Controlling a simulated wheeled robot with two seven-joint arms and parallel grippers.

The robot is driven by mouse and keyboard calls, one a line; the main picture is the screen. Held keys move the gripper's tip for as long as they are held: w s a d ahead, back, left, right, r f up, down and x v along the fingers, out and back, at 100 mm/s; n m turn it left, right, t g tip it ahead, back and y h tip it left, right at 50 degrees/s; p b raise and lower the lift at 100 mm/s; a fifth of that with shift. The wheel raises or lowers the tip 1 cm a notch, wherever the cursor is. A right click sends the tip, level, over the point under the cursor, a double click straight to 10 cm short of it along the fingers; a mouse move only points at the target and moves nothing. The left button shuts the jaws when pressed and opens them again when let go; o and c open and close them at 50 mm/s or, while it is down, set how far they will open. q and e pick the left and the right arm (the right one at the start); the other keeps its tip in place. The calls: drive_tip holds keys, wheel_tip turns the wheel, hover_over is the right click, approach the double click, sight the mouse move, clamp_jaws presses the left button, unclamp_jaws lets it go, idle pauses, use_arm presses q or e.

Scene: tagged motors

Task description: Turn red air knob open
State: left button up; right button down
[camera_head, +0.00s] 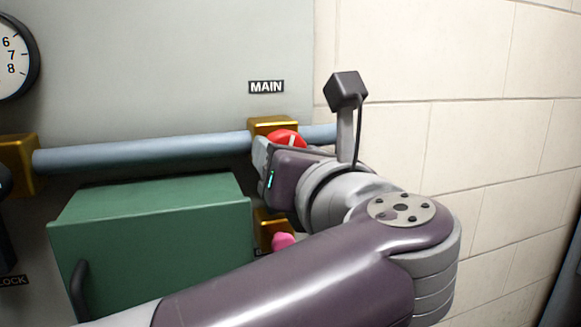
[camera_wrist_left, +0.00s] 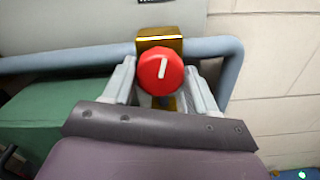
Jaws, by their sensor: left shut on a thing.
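The red knob (camera_head: 287,137) sits on a gold valve block (camera_head: 272,124) on the grey-blue pipe, below a label reading MAIN (camera_head: 266,87). In the left wrist view the round face of the red knob (camera_wrist_left: 160,74) shows, with a white mark close to upright, its top leaning slightly right. My left gripper (camera_wrist_left: 160,83) is shut on the red knob, with one grey finger on each side. In the head view my left gripper hides the lower part of the knob, and its fingers are mostly hidden. My right gripper is not in view.
A green box (camera_head: 150,220) with a dark handle (camera_head: 78,290) stands below the pipe (camera_head: 140,154). A pink knob (camera_head: 283,241) on another gold block (camera_head: 268,226) is under my wrist. A gauge (camera_head: 12,58) is at upper left. A block wall (camera_head: 450,130) stands on the right.

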use_arm(q)
drive_tip(key=shift+r+m+b, duration=0.1)
drive_tip(key=shift+m+b, duration=0.35)
drive_tip(key=shift+m, duration=6.95)
drive_tip(key=o, duration=0.9)
drive_tip(key=shift+o, duration=0.8)
drive_tip(key=shift+w, duration=0.15)
